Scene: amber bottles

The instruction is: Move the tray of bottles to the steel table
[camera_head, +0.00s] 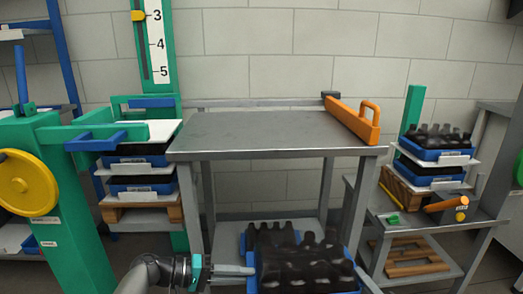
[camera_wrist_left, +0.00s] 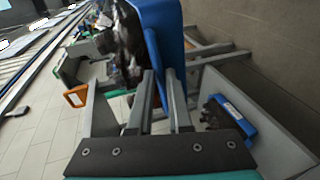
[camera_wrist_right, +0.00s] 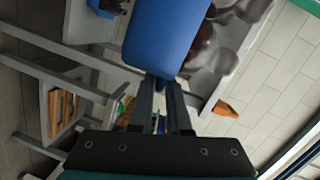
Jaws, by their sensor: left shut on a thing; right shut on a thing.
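The blue tray (camera_head: 248,240) of dark amber bottles (camera_head: 300,262) is at the bottom middle of the head view, in front of the steel table (camera_head: 255,135). My left gripper (camera_head: 250,270) is shut on its left wall; the blue wall (camera_wrist_left: 168,35) rises from the fingertips (camera_wrist_left: 163,78) in the left wrist view. In the right wrist view my right gripper (camera_wrist_right: 161,82) is shut on the opposite blue wall (camera_wrist_right: 165,35). In the head view the right fingers are mostly hidden or out of frame. The bottles look upright. The table's near and middle top is bare.
An orange bar with a handle (camera_head: 355,120) lies along the table's right edge. Stacked blue trays stand at the left (camera_head: 140,187) and, with bottles, at the right (camera_head: 435,153). A green frame with a yellow wheel (camera_head: 25,184) stands at the left.

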